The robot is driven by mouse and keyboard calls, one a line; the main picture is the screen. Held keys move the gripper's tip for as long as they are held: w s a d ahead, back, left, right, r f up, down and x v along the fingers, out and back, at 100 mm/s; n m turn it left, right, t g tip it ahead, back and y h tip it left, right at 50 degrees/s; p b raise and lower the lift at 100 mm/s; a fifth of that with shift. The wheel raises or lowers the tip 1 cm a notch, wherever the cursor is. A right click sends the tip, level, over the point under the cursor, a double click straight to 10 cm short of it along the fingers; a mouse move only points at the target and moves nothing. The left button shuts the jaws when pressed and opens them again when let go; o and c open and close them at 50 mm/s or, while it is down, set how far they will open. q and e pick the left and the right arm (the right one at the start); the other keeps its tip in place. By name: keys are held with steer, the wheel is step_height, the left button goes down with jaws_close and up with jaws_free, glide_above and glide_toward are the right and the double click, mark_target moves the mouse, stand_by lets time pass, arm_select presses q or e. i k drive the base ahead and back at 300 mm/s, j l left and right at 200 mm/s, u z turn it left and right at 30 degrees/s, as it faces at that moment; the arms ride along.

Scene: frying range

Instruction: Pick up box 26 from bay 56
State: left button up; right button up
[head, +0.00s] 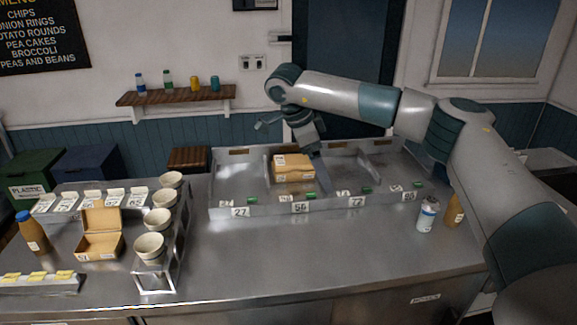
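A closed tan cardboard box (295,175) with small white labels sits in the bay marked 56 of the grey divided tray (262,209). The number on the box is too small to read. My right arm reaches in from the right, above the tray. Its gripper (314,150) is just above and behind the box's right back corner. I cannot tell whether its fingers touch the box or how far apart they are. My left gripper is not in view.
An open tan box (99,245), several white bowls (149,246) and a brown bottle (32,232) stand at the left. A white shaker (427,215) and an amber bottle (454,212) stand right of the tray. The counter (320,255) in front is clear.

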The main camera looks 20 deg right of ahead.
mark_target(305, 175)
steer(key=i, duration=0.9)
